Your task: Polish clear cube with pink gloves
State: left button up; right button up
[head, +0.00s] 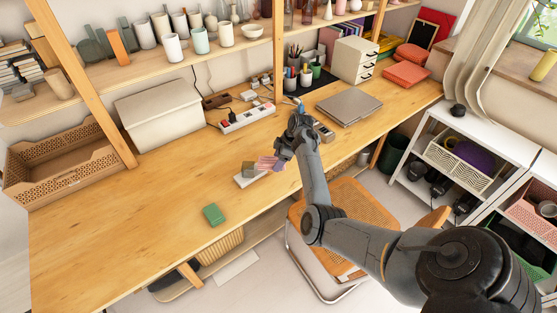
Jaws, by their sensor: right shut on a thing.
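The pink gloves (268,163) are a small striped pinkish bundle over the middle of the wooden desk. My right gripper (280,156) is shut on them and holds them by their right end. The clear cube (249,170) looks greyish-green and sits on a small white slab (240,182) just left of the gloves. The gloves' left end is at or very close to the cube; I cannot tell if they touch. My right arm hides part of the desk behind the gripper. My left gripper is not in view.
A green block (213,214) lies on the desk nearer the front edge. A power strip (247,117), a closed laptop (349,106) and a lidded box (160,118) stand behind. The left front of the desk (110,230) is clear. A chair (335,225) stands below my right arm.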

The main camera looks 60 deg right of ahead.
jog(key=shift+w+a, duration=0.15)
jog(key=shift+w, duration=0.15)
dwell(0.5)
jog(key=shift+w+a, duration=0.1)
jog(key=shift+w, duration=0.1)
dwell(0.4)
jog(key=shift+p, duration=0.55)
dwell(0.5)
jog(key=shift+w, duration=0.15)
jog(key=shift+w+d+b, duration=0.2)
jog(key=shift+d+b, duration=0.1)
jog(key=shift+d, duration=0.2)
jog(key=shift+a+r, duration=0.1)
jog(key=shift+s+a+p, duration=0.15)
jog(key=shift+a+p, duration=0.2)
jog(key=shift+p, duration=0.45)
jog(key=shift+s+a+p, duration=0.25)
jog(key=shift+a+p, duration=0.25)
jog(key=shift+p, duration=0.3)
jog(key=shift+s+a, duration=0.1)
jog(key=shift+a, duration=0.05)
